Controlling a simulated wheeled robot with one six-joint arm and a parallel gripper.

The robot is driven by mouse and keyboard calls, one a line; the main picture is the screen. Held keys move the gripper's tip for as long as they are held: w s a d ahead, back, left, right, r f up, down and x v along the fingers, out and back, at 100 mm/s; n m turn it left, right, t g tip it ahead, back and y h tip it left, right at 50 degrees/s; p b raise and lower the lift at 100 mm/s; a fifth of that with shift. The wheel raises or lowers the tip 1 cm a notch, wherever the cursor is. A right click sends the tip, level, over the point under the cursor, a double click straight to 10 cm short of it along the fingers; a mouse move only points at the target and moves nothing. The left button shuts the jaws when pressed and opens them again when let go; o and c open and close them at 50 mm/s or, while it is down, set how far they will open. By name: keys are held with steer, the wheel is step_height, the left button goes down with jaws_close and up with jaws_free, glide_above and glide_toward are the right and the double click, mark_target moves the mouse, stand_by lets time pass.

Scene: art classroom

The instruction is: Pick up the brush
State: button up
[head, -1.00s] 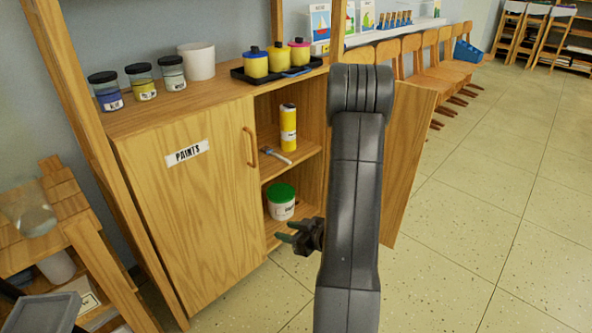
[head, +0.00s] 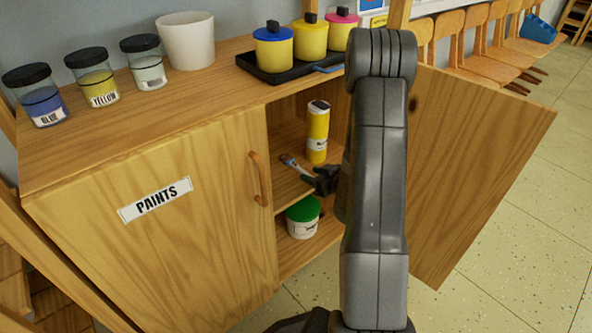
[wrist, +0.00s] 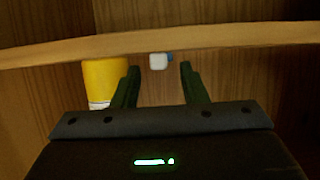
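The brush (head: 292,165) lies on the upper inner shelf of the open cabinet, its blue end toward the cabinet door with the handle. The rest of it runs toward my gripper (head: 318,180), which partly hides its near end. In the wrist view a small white and blue piece, apparently the brush (wrist: 158,61), shows in the gap between the fingertips. My gripper (wrist: 160,72) is open, its two dark fingers apart and nothing visibly clamped. Whether the fingers touch the brush cannot be told.
A yellow bottle (head: 317,135) stands close behind the brush; it also shows beside the left finger (wrist: 103,78). A green-lidded tub (head: 302,222) is on the shelf below. The open door (head: 470,170) is at right. Jars and a black tray (head: 262,74) stand on top.

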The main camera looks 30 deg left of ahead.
steer(key=shift+x, duration=0.9)
steer(key=shift+s, duration=0.1)
steer(key=shift+c, duration=0.5)
jaws_close()
steer(key=shift+r, duration=0.1)
